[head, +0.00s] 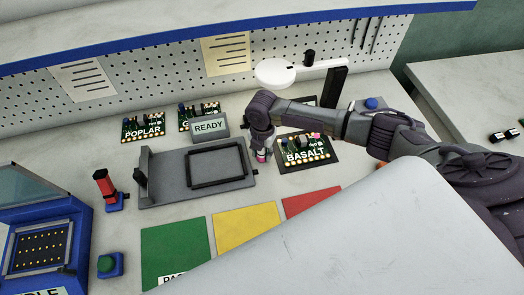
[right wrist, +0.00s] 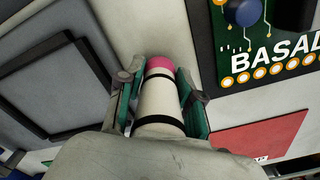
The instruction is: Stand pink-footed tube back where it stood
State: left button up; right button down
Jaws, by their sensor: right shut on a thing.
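The pink-footed tube (right wrist: 160,98) is a pale cylinder with dark bands and a pink end. In the right wrist view it sits between the two fingers of my right gripper (right wrist: 158,92), which is shut on it. The pink end points away from the wrist, toward the bench. In the head view my right gripper (head: 262,150) points down between the grey fixture and the BASALT board, and the pink foot (head: 262,157) shows just below it. I cannot tell whether the foot touches the bench. My left gripper is not in view.
The grey fixture (head: 165,197) lies left of the tube and the BASALT board (head: 305,150) lies right. A READY sign (head: 209,127) stands behind. Green (head: 176,248), yellow (head: 246,228) and red (head: 310,200) mats lie in front. A red-topped tool (head: 104,185) stands at left.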

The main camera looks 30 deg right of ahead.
jog(key=shift+f, duration=0.45)
jog(key=c, duration=0.7)
grip_release()
notch_tip(320, 180, up, 12)
jog(key=shift+r, duration=0.1)
